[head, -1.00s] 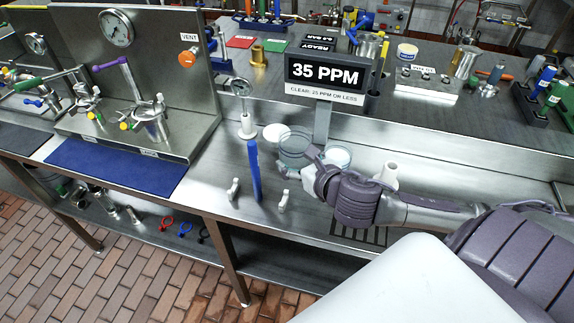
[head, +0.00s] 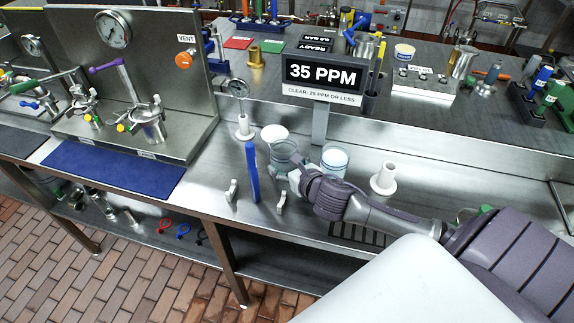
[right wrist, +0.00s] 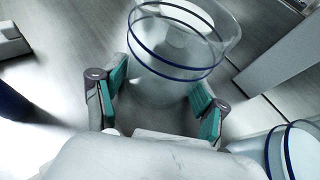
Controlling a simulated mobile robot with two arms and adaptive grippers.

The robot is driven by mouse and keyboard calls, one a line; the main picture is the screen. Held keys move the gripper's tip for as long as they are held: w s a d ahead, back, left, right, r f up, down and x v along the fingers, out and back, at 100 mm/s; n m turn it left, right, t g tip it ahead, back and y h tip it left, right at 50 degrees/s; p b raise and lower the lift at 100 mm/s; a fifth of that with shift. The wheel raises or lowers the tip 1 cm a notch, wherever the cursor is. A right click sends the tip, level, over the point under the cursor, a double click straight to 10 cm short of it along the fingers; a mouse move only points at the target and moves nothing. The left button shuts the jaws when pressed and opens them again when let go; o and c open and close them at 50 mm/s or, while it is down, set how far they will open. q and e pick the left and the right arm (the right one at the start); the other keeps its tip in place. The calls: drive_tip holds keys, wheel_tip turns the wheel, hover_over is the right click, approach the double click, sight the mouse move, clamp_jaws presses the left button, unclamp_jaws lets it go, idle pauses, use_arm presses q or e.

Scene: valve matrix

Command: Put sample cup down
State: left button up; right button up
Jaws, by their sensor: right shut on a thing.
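My right gripper (head: 291,168) is shut on a clear sample cup (head: 285,152), which stays upright. In the right wrist view the same clear cup (right wrist: 178,48) with dark blue rings sits between the teal pads of the gripper (right wrist: 160,92). The cup is at or just above the steel bench; I cannot tell whether its base touches. A second cup with white contents (head: 335,159) stands to its right; part of it also shows in the right wrist view (right wrist: 292,152). My left gripper is not in view.
A white disc (head: 274,132) lies behind the held cup. A 35 PPM display (head: 323,74) stands behind on a post. A white flanged piece (head: 383,179) stands to the right.

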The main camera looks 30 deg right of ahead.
drive_tip(key=shift+f, duration=0.15)
drive_tip(key=o, duration=1)
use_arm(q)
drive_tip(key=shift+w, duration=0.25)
use_arm(e)
drive_tip(key=shift+o, duration=0.4)
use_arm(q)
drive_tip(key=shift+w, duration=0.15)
use_arm(e)
drive_tip(key=v, duration=1)
drive_tip(key=shift+s+r, duration=0.2)
drive_tip(key=shift+s, duration=0.15)
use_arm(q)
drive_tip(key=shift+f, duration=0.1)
use_arm(e)
drive_tip(key=shift+s+r, duration=0.35)
drive_tip(key=shift+s, duration=0.2)
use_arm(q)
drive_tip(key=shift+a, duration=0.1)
use_arm(e)
drive_tip(key=shift+a, duration=0.1)
